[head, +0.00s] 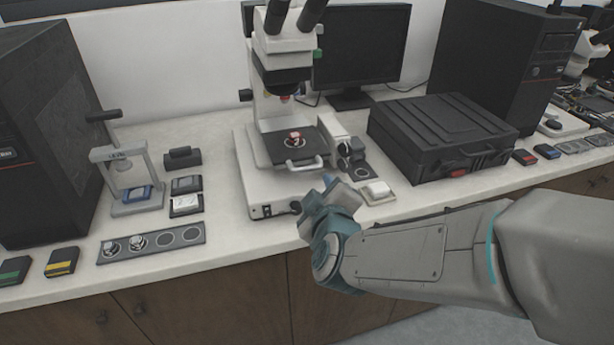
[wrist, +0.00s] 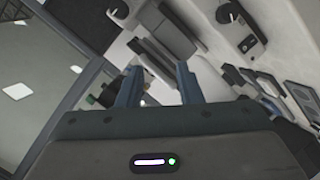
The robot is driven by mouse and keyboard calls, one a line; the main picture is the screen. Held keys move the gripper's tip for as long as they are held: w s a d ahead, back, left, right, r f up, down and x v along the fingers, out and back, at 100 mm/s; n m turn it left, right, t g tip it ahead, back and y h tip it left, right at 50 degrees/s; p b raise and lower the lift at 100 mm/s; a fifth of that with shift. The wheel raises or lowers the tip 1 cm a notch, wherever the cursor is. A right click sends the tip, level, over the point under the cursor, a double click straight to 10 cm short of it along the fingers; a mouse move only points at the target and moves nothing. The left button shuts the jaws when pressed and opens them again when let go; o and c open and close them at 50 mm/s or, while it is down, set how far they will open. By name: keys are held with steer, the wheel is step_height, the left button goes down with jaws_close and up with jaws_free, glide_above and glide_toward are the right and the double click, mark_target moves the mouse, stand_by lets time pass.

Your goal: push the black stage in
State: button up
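The black stage (head: 276,147) is a flat dark plate on the white microscope (head: 262,110). It juts forward of the column, above the white base. A pale handle (head: 305,164) is on its front edge, and a small red and white piece (head: 294,138) sits on top. My gripper (head: 331,184) is in front of the stage, to the right of and below the handle, apart from it as far as I can tell. In the wrist view my gripper's two fingers (wrist: 158,82) stand apart with nothing held between them. I cannot clearly make out the stage in that view.
A black case (head: 440,130) stands farther right. A small press (head: 128,175) and a dark strip with round recesses (head: 150,245) are on the left. The bench edge runs below my gripper.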

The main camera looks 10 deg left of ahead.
steer(key=s+a+f+n+t+h+b, duration=0.2)
steer(key=s+a+n+t+b, duration=0.1)
steer(key=s+n+t+b, duration=0.15)
steer(key=t+p, duration=0.1)
steer(key=p, duration=0.9)
glide_toward(297, 149)
steer(key=w+d+r, duration=0.1)
steer(key=w+d, duration=0.1)
steer(key=w, duration=0.4)
steer(key=shift+s+a+r+n, duration=0.15)
steer(key=shift+s+r+n, duration=0.1)
